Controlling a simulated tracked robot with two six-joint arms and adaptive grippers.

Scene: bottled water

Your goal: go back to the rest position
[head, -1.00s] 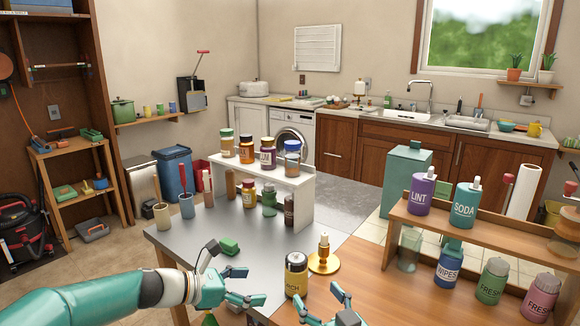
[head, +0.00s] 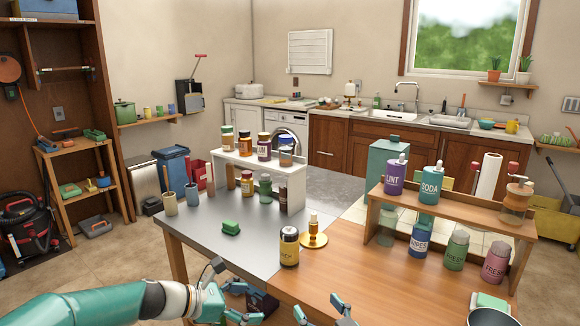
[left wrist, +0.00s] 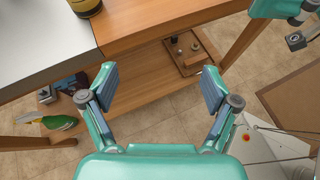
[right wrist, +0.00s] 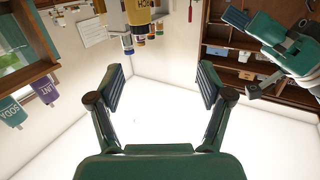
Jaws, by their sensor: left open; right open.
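My left gripper (head: 242,302) is open and empty, in front of the table's near edge in the head view. In the left wrist view its two fingers (left wrist: 160,88) stand wide apart with nothing between them. My right gripper (head: 320,309) is at the bottom edge of the head view, partly cut off. In the right wrist view its fingers (right wrist: 160,88) are spread and empty. The table (head: 225,262) has a grey metal part and a wooden part. A dark jar with a yellow label (head: 289,247) stands on it, apart from both grippers.
A white shelf (head: 296,190) and a wooden shelf (head: 450,217) hold bottles and jars. In the left wrist view, a lower wooden shelf (left wrist: 150,80) lies under the tabletop.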

